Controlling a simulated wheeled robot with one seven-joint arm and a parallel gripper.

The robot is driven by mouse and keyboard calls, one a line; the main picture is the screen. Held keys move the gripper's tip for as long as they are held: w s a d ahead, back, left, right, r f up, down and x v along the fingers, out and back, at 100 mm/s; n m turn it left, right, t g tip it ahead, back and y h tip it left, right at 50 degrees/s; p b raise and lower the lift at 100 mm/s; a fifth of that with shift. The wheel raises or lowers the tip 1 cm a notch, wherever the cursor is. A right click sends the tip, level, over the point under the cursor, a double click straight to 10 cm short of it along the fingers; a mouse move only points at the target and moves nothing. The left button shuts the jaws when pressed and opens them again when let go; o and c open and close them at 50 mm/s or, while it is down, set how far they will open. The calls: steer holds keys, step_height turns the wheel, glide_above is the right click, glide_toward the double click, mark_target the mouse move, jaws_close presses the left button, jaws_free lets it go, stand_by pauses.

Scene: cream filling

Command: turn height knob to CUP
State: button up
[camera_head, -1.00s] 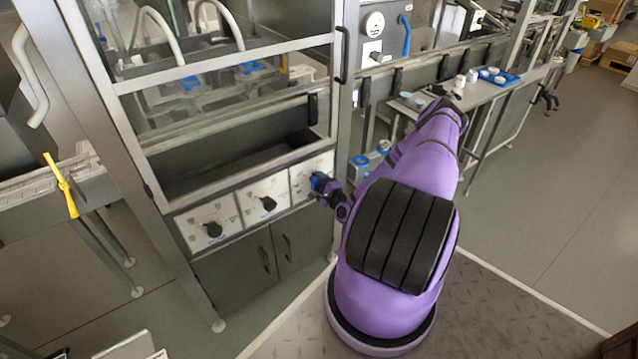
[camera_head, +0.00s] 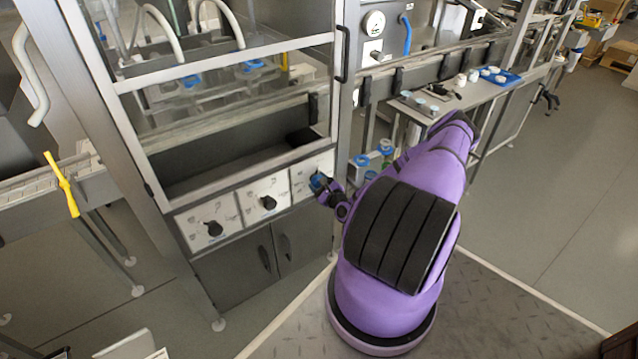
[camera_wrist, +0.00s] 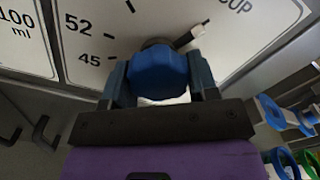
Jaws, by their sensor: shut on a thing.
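The height knob (camera_wrist: 158,72) is blue and sits on a white dial panel in the wrist view. Its white pointer (camera_wrist: 191,39) points up and right, close to a black tick beside the CUP label (camera_wrist: 236,6). The marks 52 and 45 are to the left of the knob. My gripper (camera_wrist: 160,82) is shut on the knob, one finger on each side. In the head view the knob (camera_head: 317,181) is on the rightmost of the front panels, with my gripper (camera_head: 326,188) at it and partly covering its dial.
Two other panels with black knobs (camera_head: 214,229) (camera_head: 268,202) are to the left. Dark cabinet doors (camera_head: 265,256) with handles are below them. A side table (camera_head: 468,99) with small cups and a blue tray (camera_head: 499,77) stands behind my arm. Open floor lies at the right.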

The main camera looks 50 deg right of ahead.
steer(key=shift+f, duration=0.1)
steer(key=o, duration=0.9)
steer(key=shift+s, duration=0.15)
steer(key=v, duration=1)
steer(key=shift+s+a, duration=0.2)
steer(key=shift+s, duration=0.05)
